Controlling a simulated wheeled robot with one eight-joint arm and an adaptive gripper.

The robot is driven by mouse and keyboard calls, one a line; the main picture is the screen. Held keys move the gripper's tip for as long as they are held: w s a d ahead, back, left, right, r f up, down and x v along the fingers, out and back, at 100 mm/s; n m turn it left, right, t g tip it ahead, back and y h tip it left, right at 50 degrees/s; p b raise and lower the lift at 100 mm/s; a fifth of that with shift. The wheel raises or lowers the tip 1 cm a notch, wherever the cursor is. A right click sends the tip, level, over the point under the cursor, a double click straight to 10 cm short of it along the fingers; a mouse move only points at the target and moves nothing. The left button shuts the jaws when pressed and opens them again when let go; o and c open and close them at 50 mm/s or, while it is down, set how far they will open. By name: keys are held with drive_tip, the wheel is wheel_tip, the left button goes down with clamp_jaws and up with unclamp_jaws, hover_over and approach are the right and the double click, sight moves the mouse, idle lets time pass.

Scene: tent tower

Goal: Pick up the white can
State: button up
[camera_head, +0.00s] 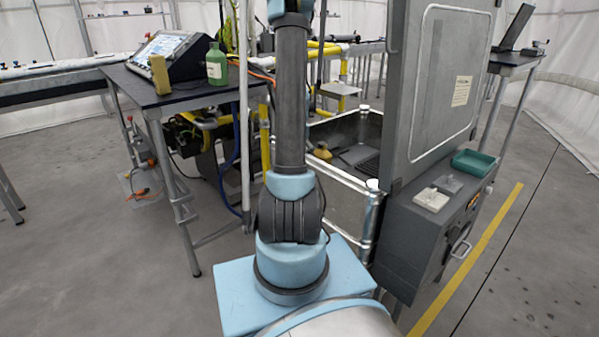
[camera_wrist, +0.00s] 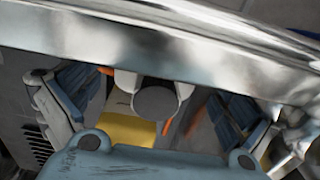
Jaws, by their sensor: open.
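I cannot pick out a white can for certain in either view. In the wrist view, a rounded white piece (camera_wrist: 184,88) shows behind a dark grey disc (camera_wrist: 157,103) between my fingers. I cannot tell whether these are the can or another part. My gripper (camera_wrist: 155,98) is open in the wrist view, with blue-padded fingers at left and right. I see nothing clearly held. In the head view my arm rises through the middle and its gripper end is out of the frame.
A shiny metal bar (camera_wrist: 210,50) crosses close in the wrist view, with a yellow surface (camera_wrist: 127,130) below. In the head view, a green bottle (camera_head: 216,66) stands on the left table (camera_head: 170,97). A tall grey panel (camera_head: 436,80) and a green tray (camera_head: 474,163) are right.

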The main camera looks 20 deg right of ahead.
drive_tip(key=shift+f, duration=0.95)
drive_tip(key=c, duration=1.6)
drive_tip(key=shift+r, duration=0.1)
